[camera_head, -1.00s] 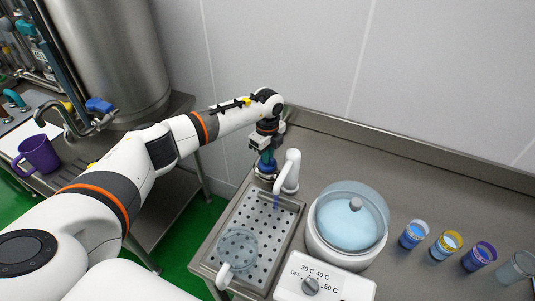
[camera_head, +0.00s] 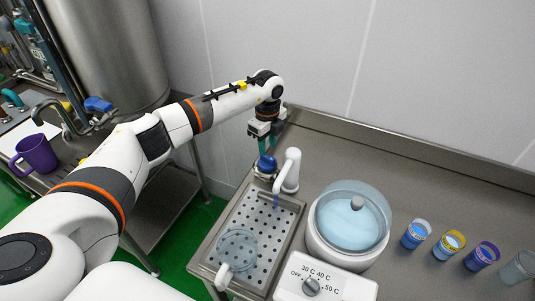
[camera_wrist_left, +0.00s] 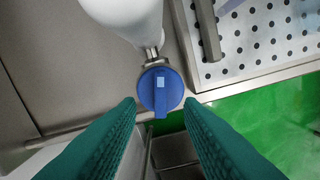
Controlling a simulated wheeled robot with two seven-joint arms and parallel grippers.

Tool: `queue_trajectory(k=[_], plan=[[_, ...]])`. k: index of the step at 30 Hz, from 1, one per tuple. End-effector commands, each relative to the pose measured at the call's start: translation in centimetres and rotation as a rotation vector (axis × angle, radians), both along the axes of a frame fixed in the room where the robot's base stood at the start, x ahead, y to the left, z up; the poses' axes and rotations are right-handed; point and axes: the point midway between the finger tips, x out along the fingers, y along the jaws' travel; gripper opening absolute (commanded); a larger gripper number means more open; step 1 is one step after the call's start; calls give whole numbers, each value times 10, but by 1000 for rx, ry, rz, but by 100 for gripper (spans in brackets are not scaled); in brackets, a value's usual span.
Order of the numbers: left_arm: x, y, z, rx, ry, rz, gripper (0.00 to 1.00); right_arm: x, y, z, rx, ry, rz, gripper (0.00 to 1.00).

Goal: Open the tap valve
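The tap (camera_head: 289,171) is a white spout standing at the back of the perforated drain tray (camera_head: 229,223). Its blue round valve knob (camera_head: 266,163) is on the tap's left side. In the left wrist view the blue knob (camera_wrist_left: 160,91) shows a raised bar pointing down the picture, and the white tap body (camera_wrist_left: 127,15) is above it. My left gripper (camera_head: 267,143) is above and behind the knob. In the left wrist view its two green fingers (camera_wrist_left: 160,112) are spread apart with the knob visible between and beyond them, apparently not touching it. My right gripper is not in view.
A clear pitcher (camera_head: 237,249) stands on the drain tray. A heater pot (camera_head: 348,220) with a dial (camera_head: 311,286) is to the right, with several cups (camera_head: 415,234) beyond. A purple mug (camera_head: 36,153) is on the left table.

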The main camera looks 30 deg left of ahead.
Motion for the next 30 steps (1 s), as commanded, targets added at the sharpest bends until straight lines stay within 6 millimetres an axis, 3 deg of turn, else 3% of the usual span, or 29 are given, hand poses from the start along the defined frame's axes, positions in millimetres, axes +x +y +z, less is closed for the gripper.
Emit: queue_trajectory(k=[6, 12, 30], plan=[[1, 0, 45, -1, -6, 0, 34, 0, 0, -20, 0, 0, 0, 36], [0, 0, 70, 0, -2, 0, 34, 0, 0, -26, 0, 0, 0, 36], [0, 0, 77, 0, -1, 0, 34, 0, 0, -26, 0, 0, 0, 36]])
